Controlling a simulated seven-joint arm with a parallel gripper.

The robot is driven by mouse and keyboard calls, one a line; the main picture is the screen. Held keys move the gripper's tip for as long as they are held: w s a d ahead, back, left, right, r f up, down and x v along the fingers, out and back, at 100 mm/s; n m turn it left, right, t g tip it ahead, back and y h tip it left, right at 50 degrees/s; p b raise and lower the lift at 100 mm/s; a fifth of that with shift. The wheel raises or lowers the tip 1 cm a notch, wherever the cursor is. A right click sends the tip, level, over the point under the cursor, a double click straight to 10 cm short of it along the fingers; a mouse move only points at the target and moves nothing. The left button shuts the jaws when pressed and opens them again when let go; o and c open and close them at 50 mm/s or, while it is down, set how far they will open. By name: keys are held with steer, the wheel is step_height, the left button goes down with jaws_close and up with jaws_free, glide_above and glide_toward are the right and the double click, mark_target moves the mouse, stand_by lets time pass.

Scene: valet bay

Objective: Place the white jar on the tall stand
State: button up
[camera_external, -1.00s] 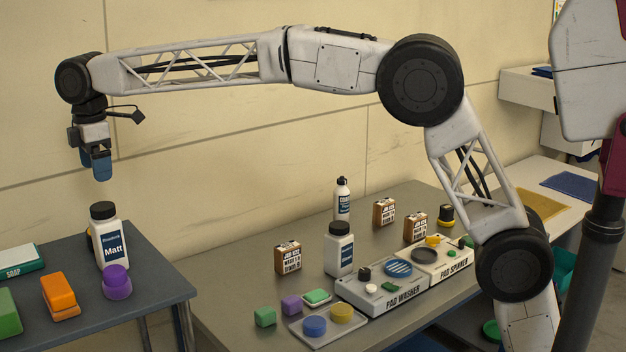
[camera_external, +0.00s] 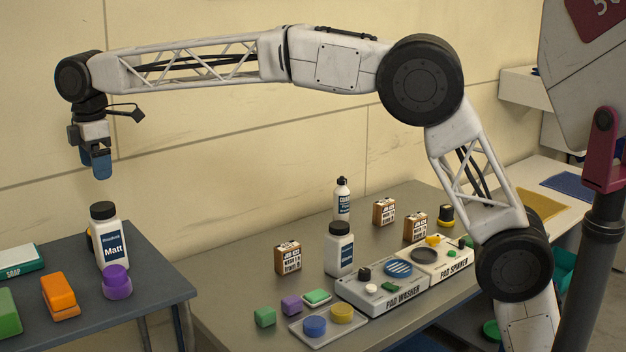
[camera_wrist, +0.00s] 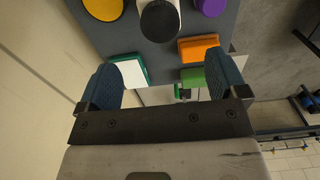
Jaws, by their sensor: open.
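A white jar (camera_external: 110,237) with a black lid and a "Matt" label stands upright on the dark table at the left. Its black lid and white shoulder (camera_wrist: 160,20) show at the top of the wrist view. A second white jar (camera_external: 339,250) with a black lid stands on the middle bench. My gripper (camera_external: 97,172) hangs above the "Matt" jar, apart from it. In the wrist view my gripper (camera_wrist: 167,80) is open and empty, its blue fingers wide apart. I cannot tell which thing is the tall stand.
Around the "Matt" jar are a purple knob-shaped item (camera_external: 117,283), an orange block (camera_external: 59,294) and a green-white soap box (camera_external: 20,260). The middle bench holds a pad washer (camera_external: 383,297), a pad spinner (camera_external: 440,263), small boxes and a white bottle (camera_external: 342,199).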

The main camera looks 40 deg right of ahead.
steer(key=s+d+m, duration=0.3)
steer(key=s+d, duration=0.2)
steer(key=d, duration=0.7)
steer(key=s+d+m+t, duration=0.1)
steer(key=s+d+m, duration=0.25)
steer(key=d, duration=0.85)
steer(key=s+d+m, duration=0.2)
steer(key=s+d, duration=0.4)
steer(key=d, duration=0.7)
steer(key=s+d+f+m, duration=0.3)
steer(key=s+d+f, duration=0.3)
steer(key=s, duration=0.4)
steer(key=s+d+f+m+t, duration=0.1)
steer(key=s+d+f+m, duration=0.2)
steer(key=s+d+f, duration=0.4)
steer(key=s+d+f+m, duration=0.3)
steer(key=s+d+f, duration=0.3)
steer(key=s, duration=0.7)
steer(key=shift+d+f+m+t, duration=0.15)
steer(key=shift+d+m+t, duration=0.2)
steer(key=shift+d, duration=0.8)
